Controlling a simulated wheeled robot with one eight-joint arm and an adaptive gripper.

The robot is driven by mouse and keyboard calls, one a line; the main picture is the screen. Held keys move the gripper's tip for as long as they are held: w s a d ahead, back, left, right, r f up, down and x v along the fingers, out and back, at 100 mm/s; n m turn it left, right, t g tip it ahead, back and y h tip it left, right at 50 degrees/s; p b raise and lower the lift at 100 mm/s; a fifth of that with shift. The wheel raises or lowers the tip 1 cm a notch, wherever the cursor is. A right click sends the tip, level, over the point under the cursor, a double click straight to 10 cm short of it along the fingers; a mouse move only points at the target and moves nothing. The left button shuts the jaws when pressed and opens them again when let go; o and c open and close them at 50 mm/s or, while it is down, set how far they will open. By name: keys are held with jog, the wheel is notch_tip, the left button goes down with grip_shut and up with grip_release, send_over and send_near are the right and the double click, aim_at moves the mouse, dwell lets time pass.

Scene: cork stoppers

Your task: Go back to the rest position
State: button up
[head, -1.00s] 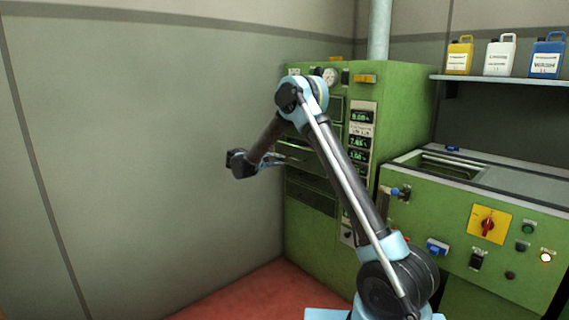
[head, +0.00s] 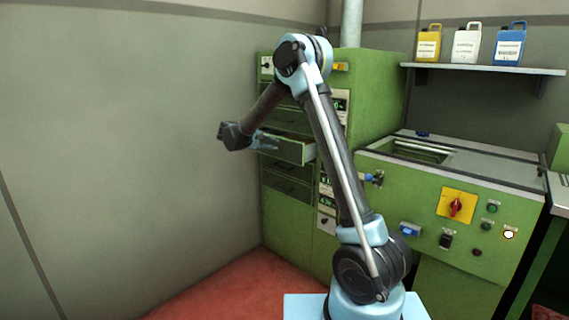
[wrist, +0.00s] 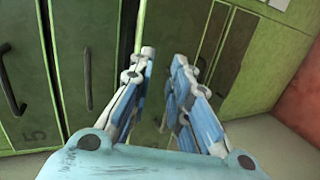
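My gripper (head: 272,145) hangs in front of the green cabinet at the left, in the head view, with my arm bent above it. In the wrist view my gripper (wrist: 164,58) has its two blue and grey fingers apart, with nothing between them. An open drawer (head: 290,150) sticks out of the cabinet just behind and right of the fingers in the head view; I cannot tell whether they touch it. What lies in the drawer is hidden.
The green cabinet (head: 372,90) has several shut drawers. A green machine counter (head: 400,205) with switches stands at the right. A shelf (head: 480,68) holds yellow, white and blue canisters. Red floor (head: 225,285) and the grey wall (head: 120,130) at left are clear.

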jog(key=s+d+r+m+g+y, duration=0.1)
jog(key=s+d+r, duration=0.1)
jog(key=s+d, duration=0.4)
jog(key=s+d+r+m+g+y, duration=0.15)
jog(key=s+d, duration=0.25)
jog(key=d, duration=0.5)
jog(key=s+d+m+g+y, duration=0.1)
jog(key=s+d, duration=0.4)
jog(key=s, duration=0.2)
jog(key=s+d+g+y, duration=0.1)
jog(key=s+d+g, duration=0.1)
jog(key=s+d, duration=0.45)
jog(key=s+f+m+y, duration=0.1)
jog(key=s+f, duration=0.4)
jog(key=s, duration=0.5)
jog(key=s+f+m+g+y, duration=0.1)
jog(key=s+f, duration=0.4)
jog(key=s, duration=0.5)
jog(key=s+f+m+y, duration=0.2)
jog(key=s+f, duration=0.3)
jog(key=s, duration=0.5)
jog(key=shift+d+f+m+y, duration=0.2)
jog(key=shift+m+y, duration=0.15)
jog(key=shift+y, duration=0.4)
jog(key=shift+s+g, duration=0.1)
jog(key=shift+g, duration=0.15)
jog(key=shift+w+f, duration=0.2)
jog(key=shift+w, duration=0.25)
